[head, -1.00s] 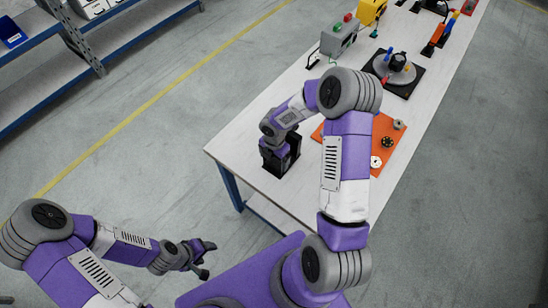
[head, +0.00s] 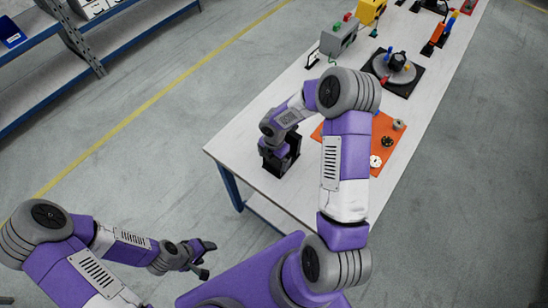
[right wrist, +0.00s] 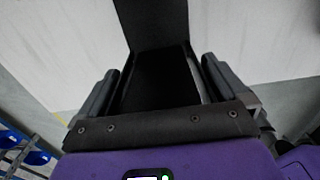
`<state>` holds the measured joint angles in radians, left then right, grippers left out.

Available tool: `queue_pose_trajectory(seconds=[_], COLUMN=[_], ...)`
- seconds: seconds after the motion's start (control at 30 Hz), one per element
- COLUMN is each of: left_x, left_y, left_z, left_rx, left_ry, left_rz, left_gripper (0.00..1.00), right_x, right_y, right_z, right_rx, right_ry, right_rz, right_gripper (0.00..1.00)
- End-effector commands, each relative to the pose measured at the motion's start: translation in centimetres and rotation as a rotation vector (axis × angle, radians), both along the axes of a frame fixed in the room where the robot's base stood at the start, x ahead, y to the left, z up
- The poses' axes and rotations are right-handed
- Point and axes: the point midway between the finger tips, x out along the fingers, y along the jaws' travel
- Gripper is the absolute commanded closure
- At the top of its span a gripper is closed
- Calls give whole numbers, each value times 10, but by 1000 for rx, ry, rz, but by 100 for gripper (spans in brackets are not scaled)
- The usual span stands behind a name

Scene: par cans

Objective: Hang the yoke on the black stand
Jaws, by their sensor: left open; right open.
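The black stand (head: 290,158) is at the near left end of the white table, mostly covered by my right gripper (head: 276,154). In the right wrist view a tall black plate (right wrist: 157,25) rises ahead, and black surfaces fill the space between the two fingers of my right gripper (right wrist: 158,85). My right gripper is open around this, its fingers apart on either side. I cannot make out the yoke as a separate shape against the black. My left gripper (head: 204,260) is open and empty, low at the left, off the table.
An orange mat (head: 382,158) with several small round parts lies right of my right arm. A black turntable base (head: 408,88), a grey box (head: 338,40) and a yellow box (head: 369,11) stand farther back. Blue shelving (head: 75,40) is at the upper left, with open floor between.

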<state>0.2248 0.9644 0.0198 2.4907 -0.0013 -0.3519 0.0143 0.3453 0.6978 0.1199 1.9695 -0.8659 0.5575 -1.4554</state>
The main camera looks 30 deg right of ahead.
Motion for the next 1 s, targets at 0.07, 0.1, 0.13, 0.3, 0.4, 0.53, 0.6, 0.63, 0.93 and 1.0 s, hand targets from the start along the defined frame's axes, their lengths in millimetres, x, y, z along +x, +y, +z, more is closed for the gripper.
queue_pose_trajectory(seconds=[0.07,0.1,0.13,0.3,0.4,0.53,0.6,0.63,0.93,1.0], left_x=[0,0,0,0,0,0,0,0,0,0], left_y=[0,0,0,0,0,0,0,0,0,0], left_z=[0,0,0,0,1,4,6,7,13,14], left_rx=[0,0,0,0,0,0,0,0,0,0], left_ry=[0,0,0,0,0,0,0,0,0,0], left_rz=[0,0,0,0,0,0,0,0,0,0], left_gripper=[41,41,41,41,41,41,41,41,41,41], right_x=[0,0,0,0,0,1,1,1,0,0], right_y=[0,0,0,0,0,-1,-1,-1,0,0], right_z=[0,0,0,0,2,16,29,35,73,75], right_rx=[0,0,0,0,0,-2,-1,-2,-1,-1], right_ry=[0,0,0,0,0,-2,-4,-4,-1,-1], right_rz=[0,0,0,0,0,-2,-2,-1,0,0], right_gripper=[0,0,0,0,0,0,0,0,0,0])
